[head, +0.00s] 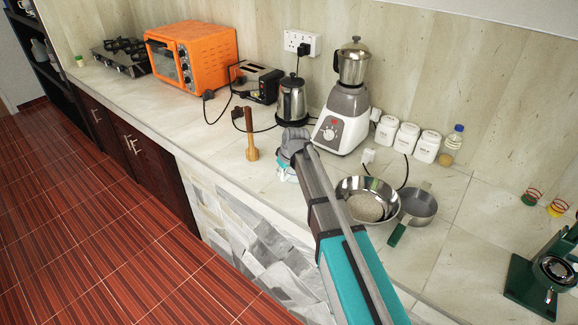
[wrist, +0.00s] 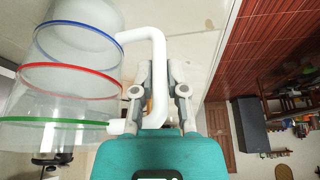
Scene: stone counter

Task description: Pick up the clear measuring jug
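The clear measuring jug (wrist: 70,85) fills the left of the wrist view. It is see-through, with blue, red and green bands and a white handle (wrist: 158,75). The two fingers of my gripper (wrist: 160,72) stand on either side of the handle, close against it, one finger inside the handle loop. In the head view my gripper (head: 290,150) is over the counter's front part, and only a small piece of the jug (head: 283,175) shows beside my arm. I cannot tell whether the jug's base touches the counter.
A wooden pestle (head: 251,140) stands left of my gripper. The blender (head: 343,115) and kettle (head: 291,100) are behind it. A steel bowl (head: 379,185) and a green-handled pan (head: 420,206) are to the right. The counter's front edge is close by.

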